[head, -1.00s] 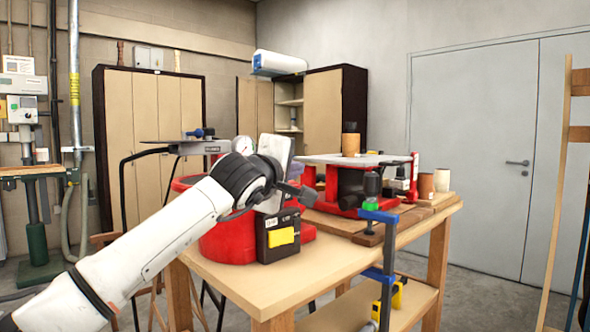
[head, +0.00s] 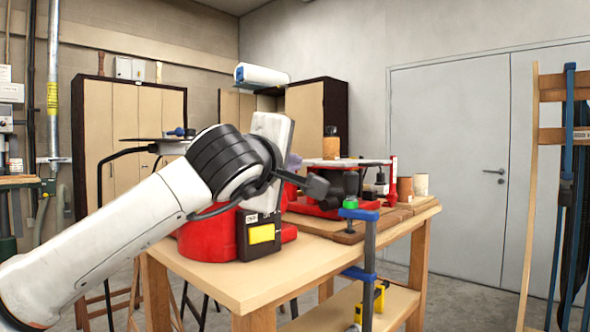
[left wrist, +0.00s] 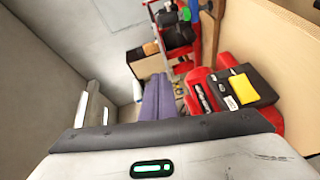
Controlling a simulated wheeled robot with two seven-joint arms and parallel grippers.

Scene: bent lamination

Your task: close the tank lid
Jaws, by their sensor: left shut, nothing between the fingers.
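The red tank (head: 208,239) stands on the wooden workbench, with a black box (head: 262,238) carrying a yellow label on its front. My left arm and wrist cover the tank's top in the head view, so I cannot tell how its lid sits. The tank's red body (left wrist: 265,115) and its black box (left wrist: 247,84) also show in the left wrist view, at the right. My left gripper (left wrist: 158,82) has purple fingers that are shut and empty, apart from the tank in that picture. In the head view the left gripper (head: 294,160) is mostly hidden behind my wrist.
The workbench (head: 290,262) has bare top in front of the tank. A blue clamp (head: 367,250) rises at the bench's front edge. Cabinets (head: 120,120) stand behind.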

